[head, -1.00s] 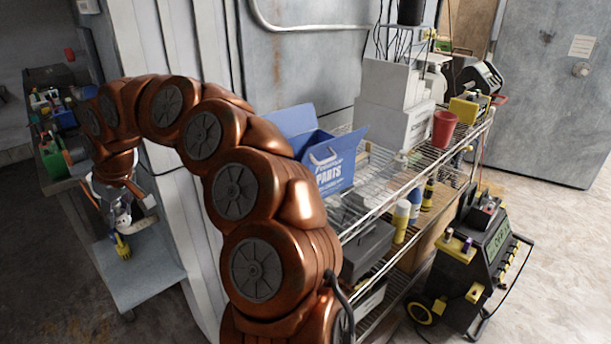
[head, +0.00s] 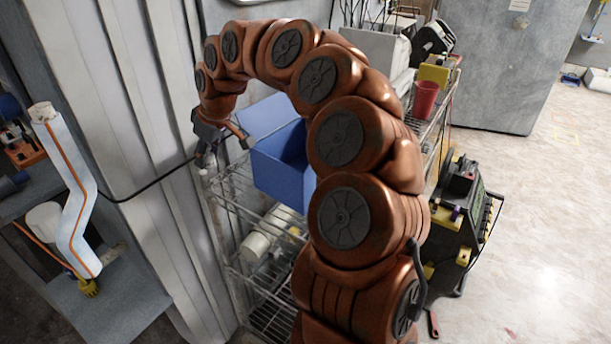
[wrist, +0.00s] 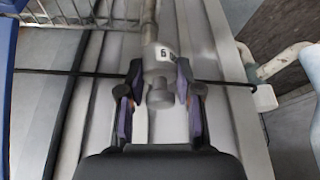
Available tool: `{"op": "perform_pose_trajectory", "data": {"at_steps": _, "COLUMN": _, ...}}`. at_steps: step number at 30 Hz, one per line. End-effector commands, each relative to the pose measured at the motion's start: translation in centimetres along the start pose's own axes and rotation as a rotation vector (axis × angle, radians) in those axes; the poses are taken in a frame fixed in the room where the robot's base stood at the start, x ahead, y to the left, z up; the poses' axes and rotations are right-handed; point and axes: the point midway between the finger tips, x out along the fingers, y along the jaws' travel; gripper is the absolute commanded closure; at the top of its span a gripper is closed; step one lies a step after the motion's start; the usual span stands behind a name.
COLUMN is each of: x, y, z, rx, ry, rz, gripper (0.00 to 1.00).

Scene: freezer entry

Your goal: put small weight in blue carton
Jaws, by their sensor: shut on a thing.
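The blue carton (head: 282,170) stands on the wire rack's top shelf, its flap raised at the back. Part of it shows at the left edge of the wrist view (wrist: 7,45). My gripper (head: 204,158) is just left of the carton, near the rack's corner post and outside the carton. In the wrist view, my gripper's (wrist: 157,97) purple-padded fingers close on a small grey metal weight (wrist: 159,70) with a round knob. A white label marked with a digit shows beside it. The weight is hard to make out in the head view.
The wire rack (head: 228,215) has several items on lower shelves. A grey ribbed wall (head: 125,100) and black cable run close behind my gripper. A red cup (head: 425,98) stands farther along the rack. A black and yellow machine (head: 462,215) stands on the floor at right.

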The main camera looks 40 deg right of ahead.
Motion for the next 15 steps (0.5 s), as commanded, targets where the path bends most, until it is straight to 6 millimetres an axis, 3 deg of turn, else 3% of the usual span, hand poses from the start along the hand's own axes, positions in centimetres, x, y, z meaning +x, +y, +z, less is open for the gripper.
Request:
{"op": "perform_pose_trajectory", "data": {"at_steps": 3, "x": -1.4, "y": 0.8, "z": 1.2, "rx": -0.079, "ry": 0.002, "rz": -0.032, "gripper": 1.0}}
{"op": "perform_pose_trajectory", "data": {"at_steps": 15, "x": -5.4, "y": 1.2, "z": 4.0, "rx": -0.42, "ry": 0.001, "rz": -0.173, "gripper": 1.0}}
